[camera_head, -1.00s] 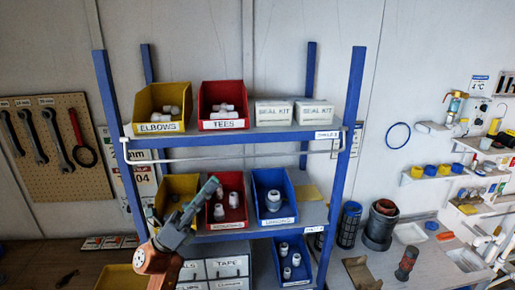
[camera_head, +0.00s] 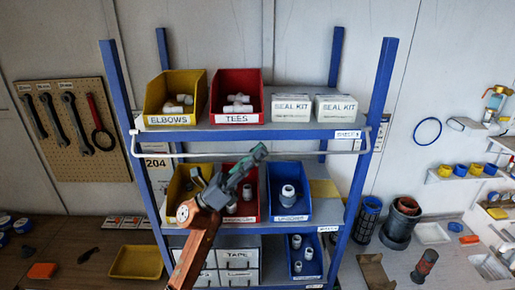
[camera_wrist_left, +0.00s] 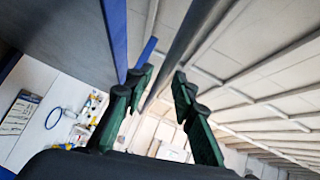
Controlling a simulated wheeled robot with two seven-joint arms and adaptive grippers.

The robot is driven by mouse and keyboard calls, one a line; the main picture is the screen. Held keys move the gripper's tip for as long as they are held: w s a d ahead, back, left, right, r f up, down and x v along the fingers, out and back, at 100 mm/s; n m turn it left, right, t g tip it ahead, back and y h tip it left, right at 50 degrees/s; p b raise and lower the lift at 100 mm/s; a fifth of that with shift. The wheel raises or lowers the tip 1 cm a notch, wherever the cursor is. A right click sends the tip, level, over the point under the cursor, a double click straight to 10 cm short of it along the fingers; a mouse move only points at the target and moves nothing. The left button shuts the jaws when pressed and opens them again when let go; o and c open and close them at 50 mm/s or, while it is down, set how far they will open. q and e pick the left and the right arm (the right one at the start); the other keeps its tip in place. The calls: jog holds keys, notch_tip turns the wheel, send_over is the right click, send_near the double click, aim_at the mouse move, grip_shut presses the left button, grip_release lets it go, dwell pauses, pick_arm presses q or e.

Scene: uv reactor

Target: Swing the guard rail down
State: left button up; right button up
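The guard rail (camera_head: 310,153) is a thin white bar running across the front of the blue shelf rack. Its bent ends sit at the two front posts, and the bar shows just below the top shelf's edge. My left gripper (camera_head: 257,155) has its green fingertips at the middle of the rail. In the left wrist view the gripper (camera_wrist_left: 160,92) is open and empty, and a dark grey bar, apparently the rail (camera_wrist_left: 195,32), runs through the gap between its fingers. I cannot tell whether they touch. My right gripper is not in view.
The top shelf (camera_head: 300,135) holds a yellow elbows bin (camera_head: 165,119), a red tees bin (camera_head: 237,118) and two white seal kit boxes (camera_head: 291,108). More bins, including a blue one (camera_head: 290,207), stand below, close to my left arm. A workbench with dark cylinders (camera_head: 400,225) is at right.

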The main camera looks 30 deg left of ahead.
pick_arm(q)
jog(key=shift+a+r, duration=0.1)
grip_shut()
dwell(0.3)
